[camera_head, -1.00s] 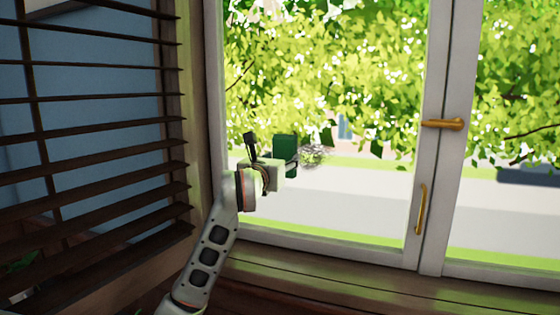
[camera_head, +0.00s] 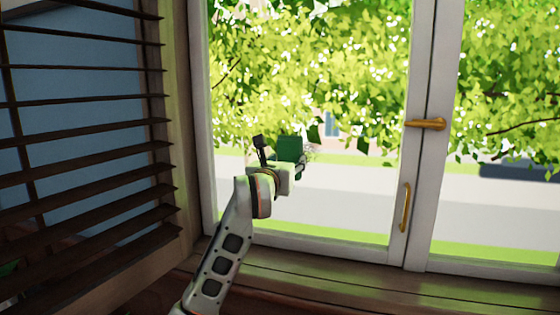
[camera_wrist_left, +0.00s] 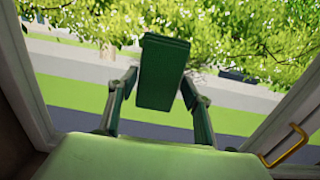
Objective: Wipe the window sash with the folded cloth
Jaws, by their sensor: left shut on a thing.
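The green folded cloth (camera_head: 290,148) is held up in front of the left window pane in the head view. My left gripper (camera_head: 298,166) is shut on it. In the wrist view the cloth (camera_wrist_left: 162,75) stands between the two fingers. The window sash (camera_head: 417,75) is a pale frame around the glass; its bottom rail (camera_head: 325,246) is below the gripper. The cloth appears apart from the sash's side and bottom members; I cannot tell whether it touches the glass. My right gripper is not in view.
A brass handle (camera_head: 426,124) and a brass pull (camera_head: 405,208) stick out right of the arm. Dark slatted blinds (camera_head: 85,150) stand close on the left. The wooden sill (camera_head: 340,288) looks bare. The space before the pane is clear.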

